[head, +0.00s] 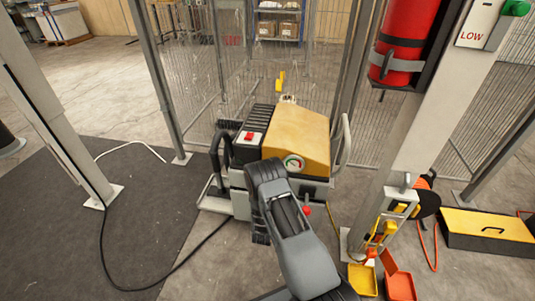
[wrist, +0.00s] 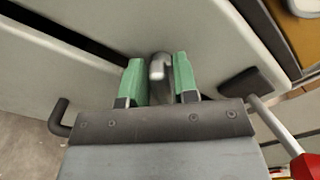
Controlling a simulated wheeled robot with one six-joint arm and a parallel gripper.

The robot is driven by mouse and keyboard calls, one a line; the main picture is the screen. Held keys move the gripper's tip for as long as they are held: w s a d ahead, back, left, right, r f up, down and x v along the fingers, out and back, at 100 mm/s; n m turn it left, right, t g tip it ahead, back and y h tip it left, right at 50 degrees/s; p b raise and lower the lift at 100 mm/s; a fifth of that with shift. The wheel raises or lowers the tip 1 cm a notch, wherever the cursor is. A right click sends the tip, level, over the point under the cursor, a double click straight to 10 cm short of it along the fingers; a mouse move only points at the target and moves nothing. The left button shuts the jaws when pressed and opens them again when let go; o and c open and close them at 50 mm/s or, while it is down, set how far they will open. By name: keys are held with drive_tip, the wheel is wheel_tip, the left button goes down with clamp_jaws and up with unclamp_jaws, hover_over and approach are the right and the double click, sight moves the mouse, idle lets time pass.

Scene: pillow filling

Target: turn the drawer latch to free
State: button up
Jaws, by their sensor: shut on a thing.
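The drawer latch (wrist: 157,68) is a small, rounded grey metal lever on a pale machine panel, seen in the wrist view. My gripper (wrist: 160,84) has its two green fingers on either side of the latch and is shut on it. The latch stands roughly upright in the picture, and its base is partly hidden. In the head view, my arm covers the front of the pale machine (head: 240,203), so the latch and the fingertips are hidden there.
The machine has a yellow cover (head: 300,140), a gauge (head: 294,163) and a red switch (head: 249,136). A dark block (wrist: 252,86) is right of the latch. A pale post (head: 418,130) with a red extinguisher (head: 405,35) stands right. Open floor (head: 135,220) with a cable lies left.

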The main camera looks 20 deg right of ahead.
drive_tip(key=n, duration=0.4)
drive_tip(key=shift+f, duration=0.2)
drive_tip(key=shift+w+a+f+n, duration=0.1)
drive_tip(key=shift+a+n, duration=0.1)
drive_tip(key=shift+n, duration=1)
drive_tip(key=shift+w+a+f+n, duration=0.1)
drive_tip(key=shift+a+n, duration=0.1)
drive_tip(key=shift+n, duration=1)
drive_tip(key=o, duration=0.7)
drive_tip(key=shift+d, duration=0.15)
drive_tip(key=shift+s, duration=0.1)
drive_tip(key=p+v, duration=0.3)
drive_tip(key=v, duration=1)
drive_tip(key=shift+s+a+p, duration=0.25)
drive_tip(key=shift+a+p, duration=0.05)
